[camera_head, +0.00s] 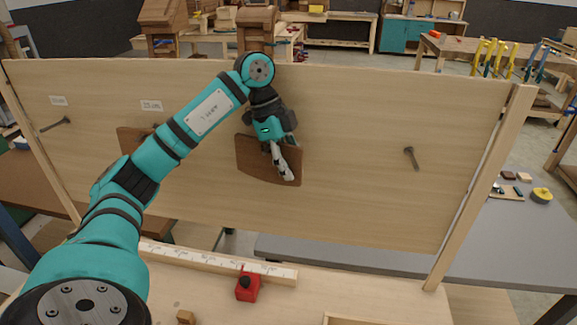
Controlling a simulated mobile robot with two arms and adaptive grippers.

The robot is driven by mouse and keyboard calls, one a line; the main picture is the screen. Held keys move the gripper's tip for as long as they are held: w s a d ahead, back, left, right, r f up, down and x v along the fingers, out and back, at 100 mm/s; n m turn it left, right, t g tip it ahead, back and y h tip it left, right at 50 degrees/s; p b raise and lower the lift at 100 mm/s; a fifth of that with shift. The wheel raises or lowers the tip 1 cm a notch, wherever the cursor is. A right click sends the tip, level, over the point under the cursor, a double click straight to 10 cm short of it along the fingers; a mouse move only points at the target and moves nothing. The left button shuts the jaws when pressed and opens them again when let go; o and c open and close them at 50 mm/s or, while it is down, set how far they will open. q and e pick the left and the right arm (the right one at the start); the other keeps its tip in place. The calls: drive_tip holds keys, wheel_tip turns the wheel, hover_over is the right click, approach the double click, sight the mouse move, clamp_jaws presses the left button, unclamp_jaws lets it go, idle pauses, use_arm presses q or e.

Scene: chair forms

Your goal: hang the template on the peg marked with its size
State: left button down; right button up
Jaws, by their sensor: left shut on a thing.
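My left gripper (284,172) is shut on a brown wooden template (254,159) and holds it in front of the middle of the upright board (350,110). I cannot tell whether the template touches the board or a peg. A bare peg (411,158) sticks out at the right of the board. Another bare peg (55,124) is at the far left, below a white size label (58,100). A second label (151,106) is above another brown piece (129,140), partly hidden by my arm. The label writing is too small to read surely. My right gripper is out of view.
A ruler strip (215,262) lies along the bench below the board, with a red block (247,287) against it. A small wooden block (186,317) is nearer. Wooden posts (480,185) frame the board. The board's right part is clear around its peg.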

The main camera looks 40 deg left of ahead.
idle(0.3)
use_arm(q)
drive_tip(key=c, duration=1.3)
unclamp_jaws()
drive_tip(key=shift+r, duration=4.95)
